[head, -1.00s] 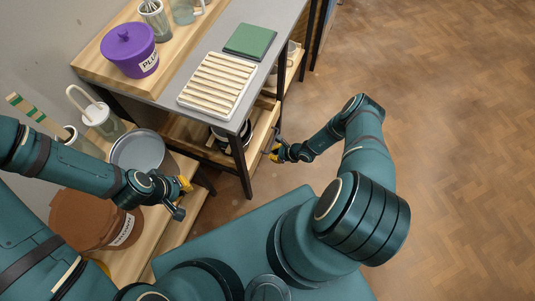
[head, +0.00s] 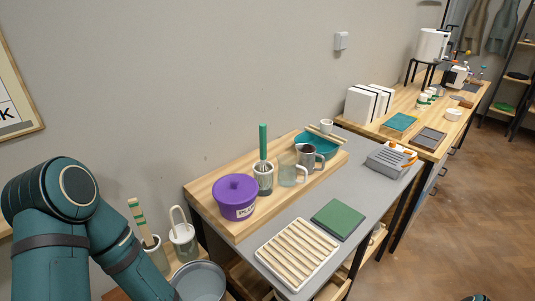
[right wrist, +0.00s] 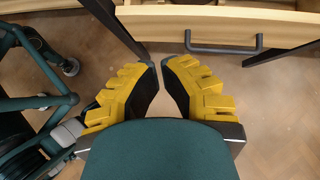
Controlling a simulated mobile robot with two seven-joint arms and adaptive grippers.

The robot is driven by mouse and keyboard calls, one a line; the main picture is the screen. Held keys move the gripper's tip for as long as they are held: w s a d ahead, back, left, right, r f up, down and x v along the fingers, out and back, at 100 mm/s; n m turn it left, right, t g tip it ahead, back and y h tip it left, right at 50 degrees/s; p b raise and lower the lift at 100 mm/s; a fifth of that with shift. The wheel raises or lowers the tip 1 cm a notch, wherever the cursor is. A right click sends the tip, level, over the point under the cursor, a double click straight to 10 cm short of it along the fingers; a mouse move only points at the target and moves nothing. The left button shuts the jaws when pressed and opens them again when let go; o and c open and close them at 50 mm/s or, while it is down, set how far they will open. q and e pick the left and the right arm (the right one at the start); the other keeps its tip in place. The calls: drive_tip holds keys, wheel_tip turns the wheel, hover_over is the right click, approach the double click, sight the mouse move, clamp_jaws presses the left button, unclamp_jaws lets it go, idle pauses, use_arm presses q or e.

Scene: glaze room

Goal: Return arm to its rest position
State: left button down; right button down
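My left arm (head: 70,215) fills the lower left of the head view. It bends at an elbow and runs down out of the frame, so its gripper is not seen. A small teal piece at the bottom right edge of the head view may be part of my right arm. In the right wrist view my right gripper (right wrist: 160,64) has yellow ridged fingers with black pads. A narrow gap separates the fingertips, with floor showing between them and nothing held. The tips point toward a wooden drawer front (right wrist: 220,28) with a dark handle (right wrist: 224,49).
A grey bowl (head: 199,282) stands low near my left arm. Open wooden floor (head: 440,245) lies to the right.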

drive_tip(key=s+a+r+n+g+h, duration=0.1)
drive_tip(key=s+a+r+n, duration=0.1)
drive_tip(key=a+r+n, duration=0.3)
drive_tip(key=s+a+r+n+g, duration=0.1)
drive_tip(key=s+a+r+n, duration=0.1)
drive_tip(key=a+r+n, duration=0.4)
drive_tip(key=s+a+r+n+g+h, duration=0.1)
drive_tip(key=a+r+n, duration=0.5)
drive_tip(key=r+n, duration=0.6)
wheel_tip(320, 180, up, 6)
drive_tip(key=shift+s+f+n+g+h, duration=0.2)
drive_tip(key=shift+s+n+g+h, duration=0.15)
drive_tip(key=shift+s, duration=0.55)
drive_tip(key=shift+a, duration=0.1)
